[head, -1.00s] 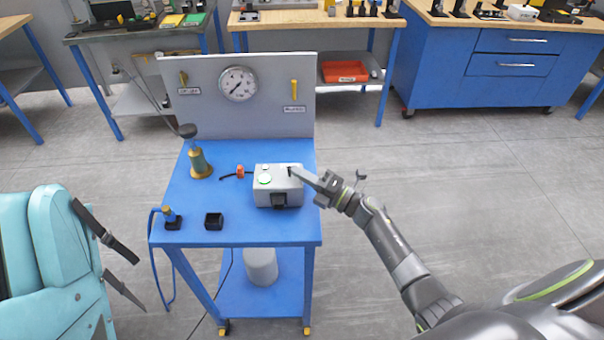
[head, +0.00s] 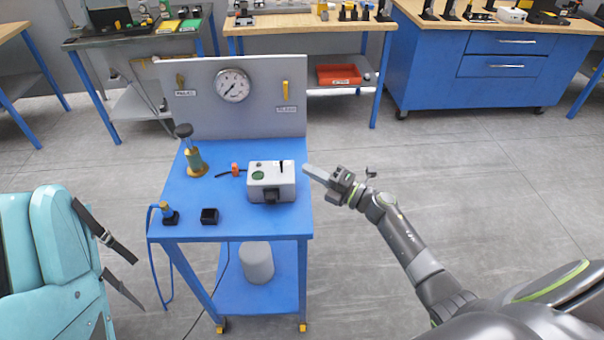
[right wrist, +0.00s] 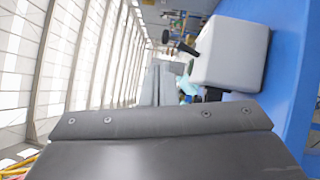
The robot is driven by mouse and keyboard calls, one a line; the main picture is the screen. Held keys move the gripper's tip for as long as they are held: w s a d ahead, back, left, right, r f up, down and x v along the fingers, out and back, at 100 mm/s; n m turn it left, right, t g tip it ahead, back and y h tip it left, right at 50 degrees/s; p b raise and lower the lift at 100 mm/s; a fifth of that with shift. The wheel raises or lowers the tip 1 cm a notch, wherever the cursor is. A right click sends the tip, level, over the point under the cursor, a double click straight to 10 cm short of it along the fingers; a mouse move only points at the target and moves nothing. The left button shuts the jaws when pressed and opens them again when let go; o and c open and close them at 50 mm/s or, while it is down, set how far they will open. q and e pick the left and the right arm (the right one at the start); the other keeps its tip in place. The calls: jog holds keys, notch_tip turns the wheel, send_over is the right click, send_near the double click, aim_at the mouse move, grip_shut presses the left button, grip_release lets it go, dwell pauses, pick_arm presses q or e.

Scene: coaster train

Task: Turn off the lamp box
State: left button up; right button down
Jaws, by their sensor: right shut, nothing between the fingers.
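The lamp box (head: 270,188), a light grey box, sits on the blue cart's top. Its round lamp (head: 258,175) looks dark green and unlit. A black toggle lever (head: 281,166) stands up at the right of its top face. My right gripper (head: 307,168) is shut and empty, just right of the box and apart from it. In the right wrist view the box (right wrist: 230,55) is at the upper right, with the lever (right wrist: 182,44) sticking out to the left. My left gripper is not in view.
The blue cart (head: 235,222) also holds a brass valve-like part (head: 195,162), a small black box (head: 209,216) and an orange-and-black cable piece (head: 236,170). A grey gauge panel (head: 205,110) rises at its back. Floor right of the cart is clear.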

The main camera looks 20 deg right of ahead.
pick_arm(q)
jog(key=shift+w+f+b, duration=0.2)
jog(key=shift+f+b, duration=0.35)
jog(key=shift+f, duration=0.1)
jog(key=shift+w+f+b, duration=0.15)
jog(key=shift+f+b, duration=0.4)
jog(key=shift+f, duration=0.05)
pick_arm(e)
jog(key=s+d+r, duration=0.1)
jog(key=s+d, duration=0.4)
jog(key=shift+s, duration=0.35)
jog(key=shift+d+r, duration=0.1)
jog(key=shift+r, duration=0.05)
